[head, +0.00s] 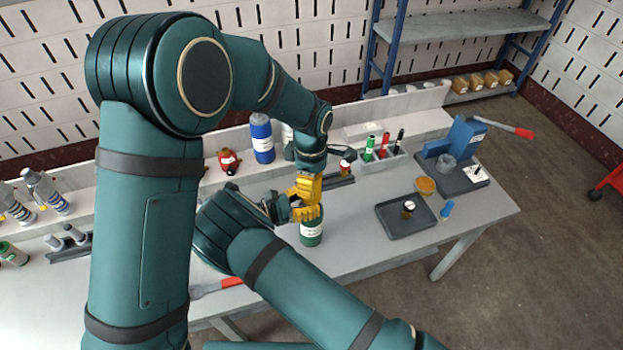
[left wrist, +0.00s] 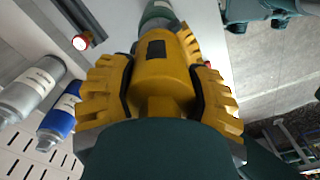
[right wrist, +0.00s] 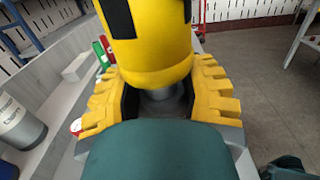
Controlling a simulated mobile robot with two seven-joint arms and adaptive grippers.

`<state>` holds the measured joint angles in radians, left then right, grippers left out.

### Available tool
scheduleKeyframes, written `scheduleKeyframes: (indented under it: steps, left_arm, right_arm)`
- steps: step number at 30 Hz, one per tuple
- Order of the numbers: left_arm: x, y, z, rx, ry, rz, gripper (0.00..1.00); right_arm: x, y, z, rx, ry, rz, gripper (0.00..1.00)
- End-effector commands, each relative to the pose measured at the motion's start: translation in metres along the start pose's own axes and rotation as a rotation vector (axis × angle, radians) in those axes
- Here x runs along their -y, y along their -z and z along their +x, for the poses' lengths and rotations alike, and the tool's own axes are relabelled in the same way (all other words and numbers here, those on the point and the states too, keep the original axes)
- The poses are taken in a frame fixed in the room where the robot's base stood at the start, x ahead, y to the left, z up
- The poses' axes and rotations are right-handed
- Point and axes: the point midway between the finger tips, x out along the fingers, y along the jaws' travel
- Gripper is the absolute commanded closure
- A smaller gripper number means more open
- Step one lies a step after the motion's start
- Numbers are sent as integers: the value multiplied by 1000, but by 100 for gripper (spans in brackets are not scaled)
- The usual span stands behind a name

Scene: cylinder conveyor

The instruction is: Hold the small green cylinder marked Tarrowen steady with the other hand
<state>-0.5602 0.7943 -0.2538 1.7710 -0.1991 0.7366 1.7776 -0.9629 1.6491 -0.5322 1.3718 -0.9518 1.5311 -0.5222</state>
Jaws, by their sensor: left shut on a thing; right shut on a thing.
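The small green cylinder (head: 311,232) is upright near the front of the table in the head view, a white label on its side too small to read. Yellow fingers cover its top. My left gripper (head: 307,186) comes down from above and is shut. My right gripper (head: 303,212) reaches in from the left, just below it, and is shut at the cylinder's upper part. In both wrist views a yellow body with dark patches fills the space between the fingers and hides most of the hold. I cannot tell whether the cylinder's base touches the table.
A dark tray (head: 397,226) holding a small dark-topped jar (head: 408,208) lies to the right, beside an orange dish (head: 425,186) and a blue cylinder (head: 447,209). A blue press (head: 462,138) stands behind. A blue bottle (head: 262,140) is at the back. A red-handled tool (head: 220,286) lies at the front edge.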

Motion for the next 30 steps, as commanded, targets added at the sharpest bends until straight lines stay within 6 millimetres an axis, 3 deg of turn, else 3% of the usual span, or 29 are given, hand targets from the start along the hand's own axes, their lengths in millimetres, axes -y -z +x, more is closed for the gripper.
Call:
scheduleKeyframes:
  steps: [13, 16, 24, 30]
  left_arm:
    - [0, -1, -20, -9, -9, 55, 84]
    - [0, -2, -41, -30, -21, 150, 84]
    - [-1, -1, -108, -7, -10, 30, 84]
    - [1, -1, -125, 3, -2, 1, 84]
  right_arm:
    - [0, 0, 0, -2, 0, 0, 100]
    - [0, 1, 0, -2, -1, 0, 100]
    - [0, 1, 0, -2, 0, -1, 100]
    - [0, 0, 0, -2, 0, -1, 100]
